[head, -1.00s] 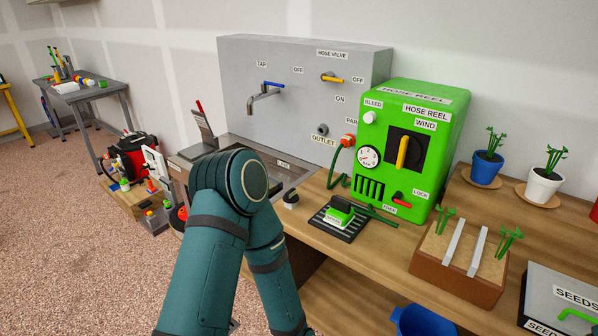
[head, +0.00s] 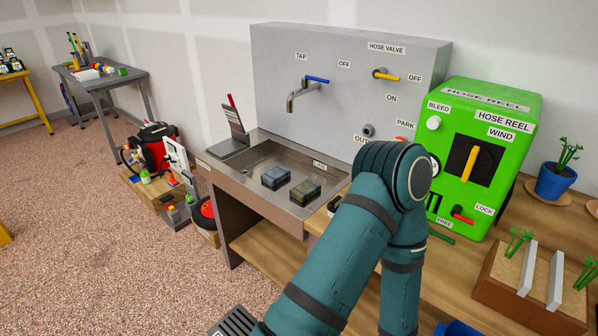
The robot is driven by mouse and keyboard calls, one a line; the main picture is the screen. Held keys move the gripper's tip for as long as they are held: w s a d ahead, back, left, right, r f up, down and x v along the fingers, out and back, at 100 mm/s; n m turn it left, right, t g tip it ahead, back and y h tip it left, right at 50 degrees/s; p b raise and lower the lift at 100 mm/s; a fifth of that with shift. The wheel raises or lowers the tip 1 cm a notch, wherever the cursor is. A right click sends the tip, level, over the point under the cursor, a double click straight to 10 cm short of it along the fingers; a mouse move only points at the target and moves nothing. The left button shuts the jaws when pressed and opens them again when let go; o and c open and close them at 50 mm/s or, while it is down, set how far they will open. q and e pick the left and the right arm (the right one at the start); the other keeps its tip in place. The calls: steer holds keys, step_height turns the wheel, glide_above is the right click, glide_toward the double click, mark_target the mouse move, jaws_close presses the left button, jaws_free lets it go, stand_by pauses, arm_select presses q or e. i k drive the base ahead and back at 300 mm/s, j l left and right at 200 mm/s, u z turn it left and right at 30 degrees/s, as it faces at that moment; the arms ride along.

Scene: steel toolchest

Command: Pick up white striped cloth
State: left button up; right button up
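I see no white striped cloth in the head view. One of my teal arms rises from the bottom edge and bends at a joint in front of the sink's right side and the green box. Its forearm runs back down out of the picture. Neither of my grippers shows. The arm hides part of the wooden bench and the area beside the sink.
A steel sink (head: 240,176) holds two small dark blocks (head: 276,177). A green hose reel box (head: 500,105) stands right of it. A planter (head: 520,300) and a blue pot (head: 556,182) are further right. The speckled floor (head: 90,250) is open at left.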

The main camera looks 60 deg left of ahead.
mark_target(274, 177)
steer(key=k+j+z, duration=0.1)
steer(key=j+z, duration=0.2)
steer(key=j, duration=0.15)
steer(key=k+j+z, duration=0.1)
steer(key=j+z, duration=0.15)
steer(key=j, duration=0.2)
steer(key=k+j+z, duration=0.2)
steer(key=j, duration=0.25)
steer(key=k+j+z, duration=0.2)
steer(key=j, duration=0.2)
steer(key=k+j, duration=0.25)
steer(key=j, duration=0.2)
steer(key=k+j, duration=0.2)
steer(key=j, duration=0.2)
steer(key=k+j+z, duration=0.1)
steer(key=k+j, duration=0.15)
steer(key=j, duration=0.2)
steer(key=k+j, duration=0.25)
steer(key=j, duration=0.15)
